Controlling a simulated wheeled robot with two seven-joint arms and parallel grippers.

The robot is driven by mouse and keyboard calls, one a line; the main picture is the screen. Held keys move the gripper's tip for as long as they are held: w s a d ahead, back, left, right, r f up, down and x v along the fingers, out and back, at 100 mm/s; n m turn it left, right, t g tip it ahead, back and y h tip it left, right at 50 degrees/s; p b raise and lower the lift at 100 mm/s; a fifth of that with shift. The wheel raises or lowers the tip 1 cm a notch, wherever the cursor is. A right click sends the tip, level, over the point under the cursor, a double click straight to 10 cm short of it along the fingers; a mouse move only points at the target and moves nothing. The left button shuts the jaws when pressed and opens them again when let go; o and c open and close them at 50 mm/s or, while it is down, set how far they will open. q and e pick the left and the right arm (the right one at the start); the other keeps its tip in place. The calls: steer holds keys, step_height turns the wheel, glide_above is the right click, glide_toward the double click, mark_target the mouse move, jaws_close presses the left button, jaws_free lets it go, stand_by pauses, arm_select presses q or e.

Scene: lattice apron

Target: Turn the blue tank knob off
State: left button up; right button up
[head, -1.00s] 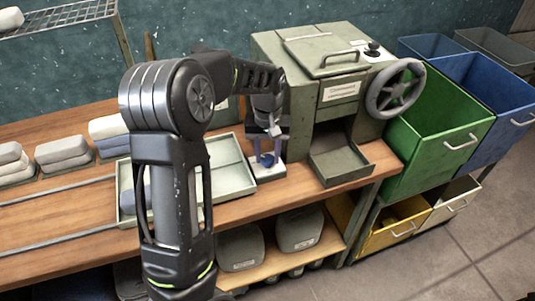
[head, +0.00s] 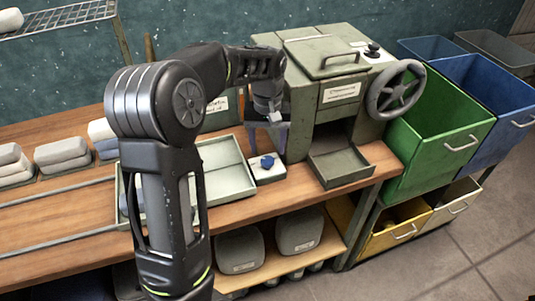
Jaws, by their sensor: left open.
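The blue knob (head: 267,162) sits on a small white base on the wooden bench, just right of a pale tray. My left gripper (head: 267,141) is above and just behind the knob in the picture, with its fingers pointing down. It is open and empty, its two fingers apart, and the knob appears clear of them. The knob's exact turn angle is too small to read. My right gripper is not in view.
A green machine (head: 315,100) with a grey handwheel (head: 396,89) stands close to the right of the gripper. The pale tray (head: 232,190) lies left of the knob, partly behind my arm. Green (head: 440,130) and blue bins stand at the right.

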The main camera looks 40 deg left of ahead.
mark_target(268, 160)
arm_select(q)
steer(key=shift+r, duration=1.75)
